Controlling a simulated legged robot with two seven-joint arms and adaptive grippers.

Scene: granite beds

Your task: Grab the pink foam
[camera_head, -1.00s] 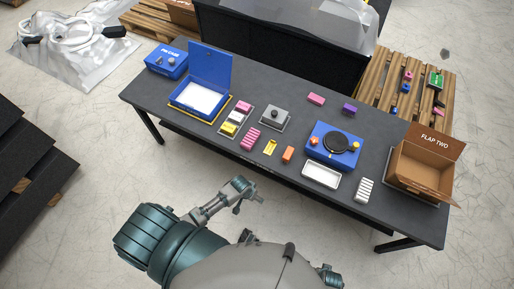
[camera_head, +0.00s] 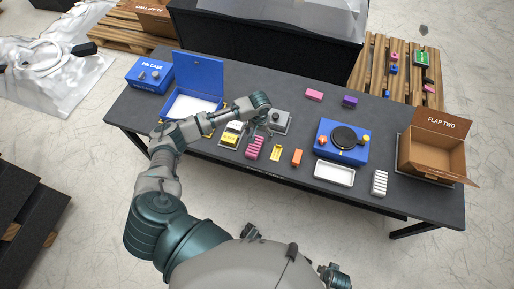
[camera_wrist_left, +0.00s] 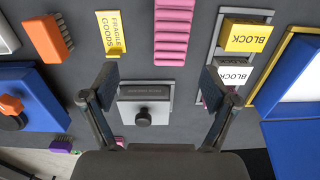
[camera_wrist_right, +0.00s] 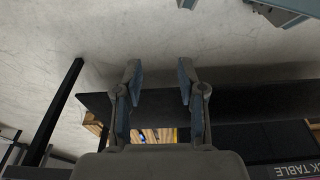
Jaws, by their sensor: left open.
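A pink ridged piece (camera_head: 255,147), which looks like the foam, lies on the dark table; it also shows at the top of the left wrist view (camera_wrist_left: 173,30). A plain pink block (camera_head: 314,95) lies farther back. My left gripper (camera_head: 263,130) is open and empty above the table, close to the ridged piece and a grey block with a knob (camera_head: 280,119). In the left wrist view the grey block (camera_wrist_left: 144,110) sits between the open fingers (camera_wrist_left: 158,80), with the ridged piece beyond the fingertips. My right gripper (camera_wrist_right: 160,70) is open and empty, below the table's front edge.
Next to the ridged piece are yellow and white blocks (camera_wrist_left: 246,36) and a yellow "fragile goods" piece (camera_head: 276,153). An orange block (camera_head: 297,157), a blue turntable box (camera_head: 325,130), a white tray (camera_head: 334,173) and a cardboard box (camera_head: 421,152) stand to the right.

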